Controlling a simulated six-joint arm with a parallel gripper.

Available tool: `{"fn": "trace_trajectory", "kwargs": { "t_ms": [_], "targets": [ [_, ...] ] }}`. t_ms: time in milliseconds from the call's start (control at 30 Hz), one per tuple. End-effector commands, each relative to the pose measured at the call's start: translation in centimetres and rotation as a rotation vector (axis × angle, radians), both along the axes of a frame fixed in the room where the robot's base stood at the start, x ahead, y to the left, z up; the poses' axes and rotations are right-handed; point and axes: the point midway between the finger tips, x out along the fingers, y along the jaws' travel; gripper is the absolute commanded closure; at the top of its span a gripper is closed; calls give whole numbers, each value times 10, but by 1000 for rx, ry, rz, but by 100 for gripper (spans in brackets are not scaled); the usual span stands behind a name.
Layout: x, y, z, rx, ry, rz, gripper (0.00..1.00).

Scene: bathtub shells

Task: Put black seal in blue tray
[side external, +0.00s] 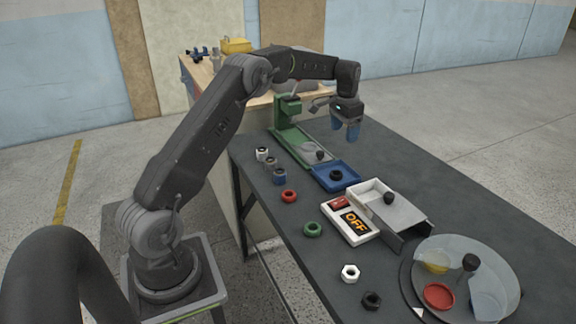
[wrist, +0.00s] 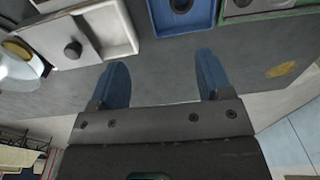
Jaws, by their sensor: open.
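The black seal (side external: 336,174), a dark ring, lies inside the blue tray (side external: 320,172) near the middle of the table in the side view. At the top of the wrist view, the blue tray (wrist: 201,20) is cut off by the frame edge, with the dark seal (wrist: 181,5) partly visible in it. My gripper (side external: 346,136) has blue fingers and hangs above the table, behind the tray and apart from it. In the wrist view my gripper (wrist: 161,62) is open, with only grey tabletop between its fingers.
A green press (side external: 290,118) stands left of the tray. A white box with a sliding lid (side external: 398,208), an OFF display (side external: 355,221) and a round divided dish (side external: 490,260) are to the right. Red (side external: 289,196) and green (side external: 312,229) rings lie in front. The far tabletop is clear.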

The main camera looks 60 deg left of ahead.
Motion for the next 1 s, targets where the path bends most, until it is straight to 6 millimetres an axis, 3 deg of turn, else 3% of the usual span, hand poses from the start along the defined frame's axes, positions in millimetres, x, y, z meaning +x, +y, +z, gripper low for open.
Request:
{"fn": "trace_trajectory", "kwargs": {
  "t_ms": [33,200,367,500,667,800,1000],
  "targets": [
    [-7,-20,26,9,-26,-5,28],
    [-45,-79,87,28,-98,-6,28],
    [-97,-131,127,36,-169,-7,28],
    [-152,-171,147,34,-231,-7,28],
    [-219,-208,152,23,-304,-8,28],
    [-275,-232,140,6,-365,-10,28],
    [-328,-249,115,-18,-421,-8,28]
  ]
}}
